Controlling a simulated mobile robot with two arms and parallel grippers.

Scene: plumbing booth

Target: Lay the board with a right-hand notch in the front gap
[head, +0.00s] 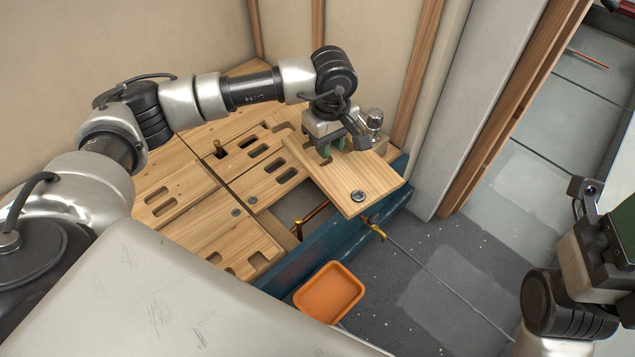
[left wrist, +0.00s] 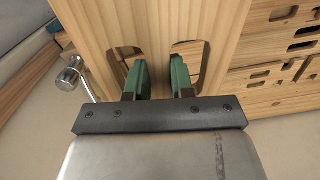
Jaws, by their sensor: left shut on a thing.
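A light wooden board (head: 366,172) is held raised and tilted over the front right of the wooden deck. A dark round fitting shows near its front corner. My left gripper (head: 332,150) is shut on this board. In the left wrist view the green fingers of the left gripper (left wrist: 159,75) reach into two slots of the board (left wrist: 155,22), on either side of the strip between them. I cannot make out a notch on it. The front gap (head: 292,207) is open below and left of the board, with a copper pipe (head: 313,214) in it. My right gripper (head: 596,235) is at the right edge, its fingers not clear.
Other slotted boards (head: 180,200) lie on the deck left of the gap. A blue beam (head: 320,248) runs along the front, with a brass valve (head: 374,228). An orange tray (head: 330,292) is in front of it. A metal fitting (head: 374,121) stands behind the held board.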

